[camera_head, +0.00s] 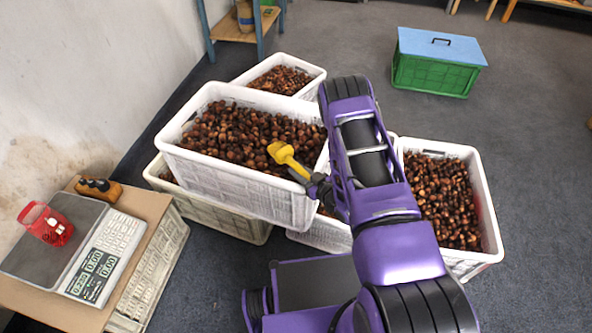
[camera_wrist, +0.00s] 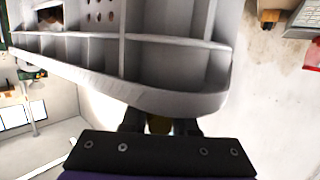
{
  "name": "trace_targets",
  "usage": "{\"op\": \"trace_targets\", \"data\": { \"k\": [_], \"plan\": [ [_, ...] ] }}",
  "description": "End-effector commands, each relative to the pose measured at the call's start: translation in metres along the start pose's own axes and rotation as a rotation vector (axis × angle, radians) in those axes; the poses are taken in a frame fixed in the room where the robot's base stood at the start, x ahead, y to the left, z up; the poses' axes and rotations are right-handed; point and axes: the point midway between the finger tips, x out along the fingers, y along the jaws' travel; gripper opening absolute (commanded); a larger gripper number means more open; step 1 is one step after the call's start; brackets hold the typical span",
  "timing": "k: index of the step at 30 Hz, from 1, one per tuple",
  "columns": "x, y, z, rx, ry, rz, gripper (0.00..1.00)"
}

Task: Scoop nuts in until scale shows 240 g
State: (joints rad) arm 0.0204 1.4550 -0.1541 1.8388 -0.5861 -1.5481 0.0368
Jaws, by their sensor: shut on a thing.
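My gripper (camera_head: 316,184) is shut on a yellow scoop (camera_head: 283,152) at the right side of the upper white crate (camera_head: 240,188). The scoop's head is over the brown nuts (camera_head: 235,135) in that crate; whether it touches them or holds any is unclear. In the wrist view, my fingers (camera_wrist: 160,124) show dark below the crate wall (camera_wrist: 150,95), with a bit of yellow between them.
Other white crates of nuts stand behind (camera_head: 318,82) and at right (camera_head: 486,205). An orange-brown block with dark knobs (camera_head: 98,189) lies beside the scale. A green box with a blue lid (camera_head: 435,70) stands at the back right. Open grey floor lies around it.

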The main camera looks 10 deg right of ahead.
Motion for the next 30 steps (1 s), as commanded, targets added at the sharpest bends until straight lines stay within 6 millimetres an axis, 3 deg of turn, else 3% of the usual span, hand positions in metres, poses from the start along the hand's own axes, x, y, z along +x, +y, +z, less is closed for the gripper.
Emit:
{"op": "trace_targets", "data": {
  "k": [1, 15, 30],
  "plan": [
    [-0.019, -0.001, 0.026, 0.008, -0.071, 0.008, 0.0],
    [-0.032, -0.001, -0.025, 0.012, 0.012, 0.009, 0.0],
    [-0.032, -0.002, -0.036, 0.011, 0.035, 0.006, 0.0]
  ]
}}
